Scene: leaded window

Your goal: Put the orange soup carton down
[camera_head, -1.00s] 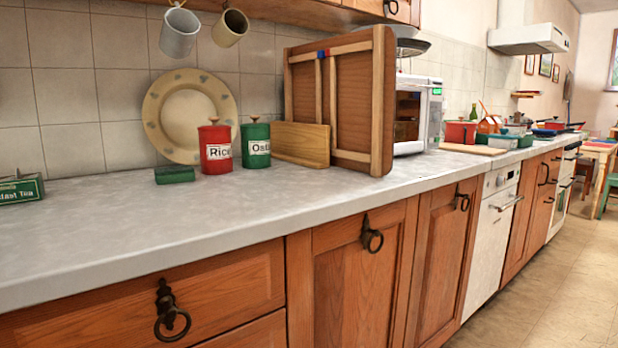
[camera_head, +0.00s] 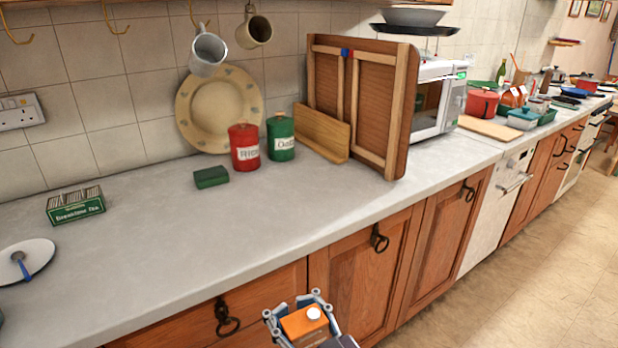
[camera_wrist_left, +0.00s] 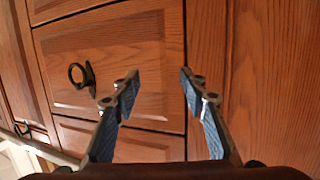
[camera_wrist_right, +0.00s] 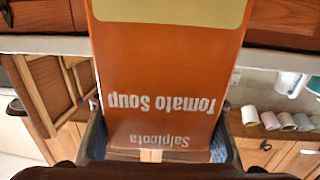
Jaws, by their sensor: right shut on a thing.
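The grey worktop (camera_head: 230,220) runs behind the carton.
A green tea box (camera_head: 76,205) and a round white disc (camera_head: 24,261) are at the left. A green block (camera_head: 211,177), red canister (camera_head: 243,148), green canister (camera_head: 281,137) and wooden frame (camera_head: 400,110) stand toward the back. The worktop's front middle is clear.

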